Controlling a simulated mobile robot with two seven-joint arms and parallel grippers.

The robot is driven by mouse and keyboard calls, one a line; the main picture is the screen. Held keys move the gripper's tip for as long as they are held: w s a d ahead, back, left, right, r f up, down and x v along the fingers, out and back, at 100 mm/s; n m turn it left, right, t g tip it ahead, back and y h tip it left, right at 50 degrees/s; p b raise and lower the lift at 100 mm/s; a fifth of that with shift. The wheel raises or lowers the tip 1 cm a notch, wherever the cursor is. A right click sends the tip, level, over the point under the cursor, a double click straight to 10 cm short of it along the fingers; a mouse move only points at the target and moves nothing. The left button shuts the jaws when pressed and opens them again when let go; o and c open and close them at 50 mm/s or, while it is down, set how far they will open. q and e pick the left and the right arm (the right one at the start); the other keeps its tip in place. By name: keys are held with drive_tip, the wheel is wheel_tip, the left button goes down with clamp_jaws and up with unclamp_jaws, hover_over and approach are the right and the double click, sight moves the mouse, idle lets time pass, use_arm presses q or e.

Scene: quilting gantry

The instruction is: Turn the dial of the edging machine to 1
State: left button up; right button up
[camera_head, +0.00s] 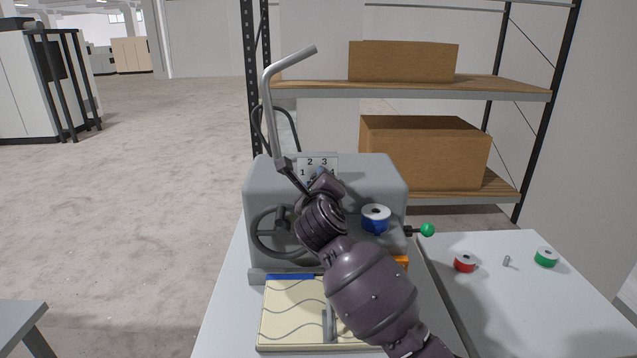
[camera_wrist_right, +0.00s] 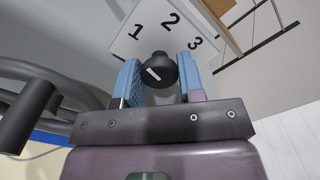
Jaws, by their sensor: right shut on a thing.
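The grey edging machine (camera_head: 372,178) stands on a light table in the head view. Its white number plate (camera_head: 317,166) with 1, 2 and 3 shows just above my right gripper (camera_head: 318,181). In the right wrist view the black dial (camera_wrist_right: 158,70) sits between the two blue fingers of my right gripper (camera_wrist_right: 160,82), below the number plate (camera_wrist_right: 155,42). The fingers are shut on the dial. A short white mark shows on the dial's face; which number it points at is hard to tell. The dial is hidden in the head view. My left gripper is not in view.
A handwheel (camera_head: 268,232) is at the machine's left, and a bent grey rod (camera_head: 268,100) rises above it. A blue spool (camera_head: 376,218) and a green knob (camera_head: 428,230) are at the right. Red (camera_head: 465,262) and green (camera_head: 546,257) spools lie on the side table.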

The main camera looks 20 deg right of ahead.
drive_tip(key=o, duration=0.9)
drive_tip(key=b+v, duration=0.1)
drive_tip(key=v, duration=1)
drive_tip(key=shift+w, duration=0.1)
